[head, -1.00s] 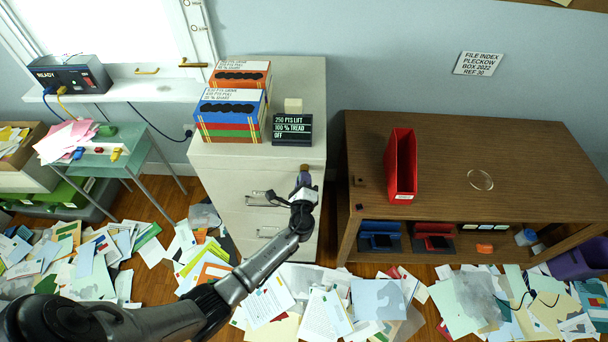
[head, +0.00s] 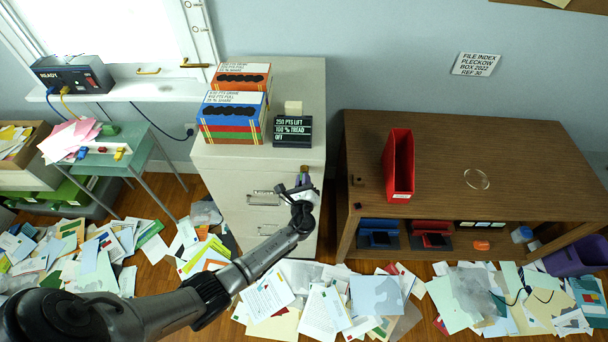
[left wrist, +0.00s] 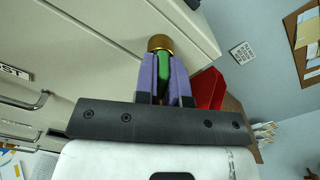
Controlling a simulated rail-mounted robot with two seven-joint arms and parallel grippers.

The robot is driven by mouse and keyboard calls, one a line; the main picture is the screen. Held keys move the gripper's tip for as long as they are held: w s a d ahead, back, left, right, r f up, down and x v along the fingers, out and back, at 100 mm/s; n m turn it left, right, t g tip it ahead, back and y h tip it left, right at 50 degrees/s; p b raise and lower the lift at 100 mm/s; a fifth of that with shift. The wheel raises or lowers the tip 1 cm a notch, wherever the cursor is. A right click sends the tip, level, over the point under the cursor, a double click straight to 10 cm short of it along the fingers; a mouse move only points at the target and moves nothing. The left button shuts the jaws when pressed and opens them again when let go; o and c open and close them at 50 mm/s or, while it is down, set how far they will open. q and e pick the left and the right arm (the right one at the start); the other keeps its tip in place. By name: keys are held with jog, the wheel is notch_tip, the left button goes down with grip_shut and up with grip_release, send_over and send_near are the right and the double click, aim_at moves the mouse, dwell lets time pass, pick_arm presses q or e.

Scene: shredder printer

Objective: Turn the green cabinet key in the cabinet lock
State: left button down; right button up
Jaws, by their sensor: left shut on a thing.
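The white filing cabinet (head: 262,160) stands in the middle of the head view, with drawer handles on its front. My left gripper (head: 304,182) is at the upper right of its front face. In the left wrist view, my left gripper (left wrist: 165,85) has its purple fingers shut on the green key (left wrist: 164,66). The brass lock (left wrist: 160,43) sits right at the fingertips, against the cabinet front. The key's tip is hidden, so how deep it sits in the lock cannot be told. My right gripper is not in view.
Boxes (head: 232,115) and a black sign (head: 292,131) stand on the cabinet top. A brown desk (head: 540,160) with a red file holder (head: 399,165) stands close to the right. Papers (head: 320,308) cover the floor in front.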

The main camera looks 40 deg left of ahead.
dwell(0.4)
pick_arm(q)
jog(key=shift+m+p, duration=0.8)
jog(key=shift+m, duration=0.6)
jog(key=c, duration=1.1)
grip_release()
jog(key=shift+o, duration=0.3)
jog(key=shift+o, duration=1.2)
jog(key=shift+p+v, duration=1)
jog(key=shift+v, duration=2)
